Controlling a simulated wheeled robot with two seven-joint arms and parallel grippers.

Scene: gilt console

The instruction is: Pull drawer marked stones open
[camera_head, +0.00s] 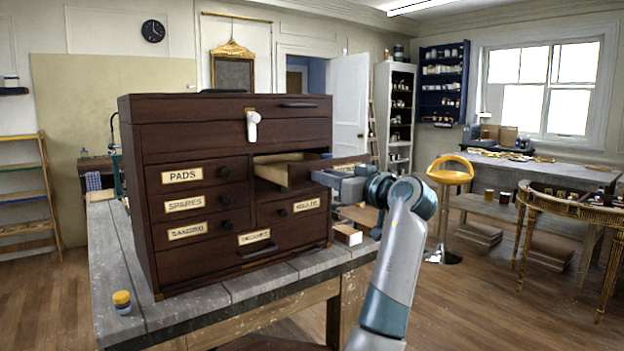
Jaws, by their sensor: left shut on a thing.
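A dark wooden chest of drawers (237,190) stands on the workbench. Its upper right small drawer (285,172) is pulled well out, showing a pale, empty-looking inside. The label (345,168) on that drawer's front is partly covered by my gripper, so I cannot read it. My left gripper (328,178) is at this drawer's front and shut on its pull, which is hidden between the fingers. My left arm reaches up to it from the bottom of the view. The drawers marked PADS (182,176), SPARES (185,204) and a third below them are shut. My right gripper is out of view.
A white latch (252,124) hangs on the chest's upper front. A small yellow-capped jar (122,302) stands at the bench's front left. A small cardboard box (348,235) sits right of the chest. A yellow stool (450,172) stands farther right, with open floor around.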

